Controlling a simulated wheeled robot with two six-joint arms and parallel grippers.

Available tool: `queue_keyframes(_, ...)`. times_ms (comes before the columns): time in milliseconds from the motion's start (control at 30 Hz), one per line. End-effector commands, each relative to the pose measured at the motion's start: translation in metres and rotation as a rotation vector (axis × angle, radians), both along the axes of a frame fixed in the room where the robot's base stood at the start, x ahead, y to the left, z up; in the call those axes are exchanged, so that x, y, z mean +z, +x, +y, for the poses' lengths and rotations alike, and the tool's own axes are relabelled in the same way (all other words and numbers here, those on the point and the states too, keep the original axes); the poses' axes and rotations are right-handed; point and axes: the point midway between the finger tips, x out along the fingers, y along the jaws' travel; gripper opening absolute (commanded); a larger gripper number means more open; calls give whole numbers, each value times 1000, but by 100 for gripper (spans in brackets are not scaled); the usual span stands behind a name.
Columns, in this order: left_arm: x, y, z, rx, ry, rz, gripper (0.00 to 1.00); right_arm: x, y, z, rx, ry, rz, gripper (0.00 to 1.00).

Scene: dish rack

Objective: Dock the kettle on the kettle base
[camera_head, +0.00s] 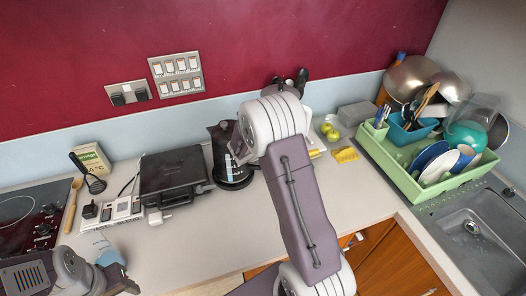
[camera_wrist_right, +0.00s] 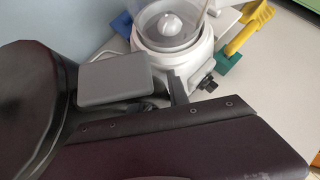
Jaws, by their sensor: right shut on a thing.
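The black kettle (camera_head: 221,148) stands upright left of my right wrist on the counter in the head view, partly covered by my arm. A dark round kettle base (camera_head: 236,183) shows at its foot. I cannot tell whether the kettle is seated on it or just above. A large dark rounded part of the kettle (camera_wrist_right: 30,85) fills the left of the right wrist view. My right gripper (camera_wrist_right: 130,95) is shut on the kettle, but the grip is mostly hidden. My left gripper (camera_head: 122,284) is at the lower left, partly cut off, its jaws unclear.
A black grill (camera_head: 173,170) sits left of the kettle. A white appliance (camera_wrist_right: 172,35) stands behind the grip in the wrist view. A yellow packet (camera_head: 345,155), green dish rack (camera_head: 395,160) and sink (camera_head: 480,230) are to the right.

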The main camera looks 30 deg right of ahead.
Motion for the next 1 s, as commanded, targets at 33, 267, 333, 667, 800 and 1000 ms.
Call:
queue_keyframes(33,-1,0,0,0,0,0,48,1,1,0,-2,-1,-7,0)
queue_keyframes(267,-5,0,0,0,0,0,48,-3,1,0,-2,-1,-7,0)
queue_keyframes(333,-6,0,0,0,0,0,48,-4,1,0,-2,-1,-7,0)
queue_keyframes(667,-8,0,0,0,0,0,48,-6,1,0,-1,0,-4,30)
queue_keyframes(800,-9,0,0,0,0,0,48,-10,-1,0,1,0,4,30)
queue_keyframes(1000,-2,0,0,0,0,0,48,2,-5,8,4,0,1,30)
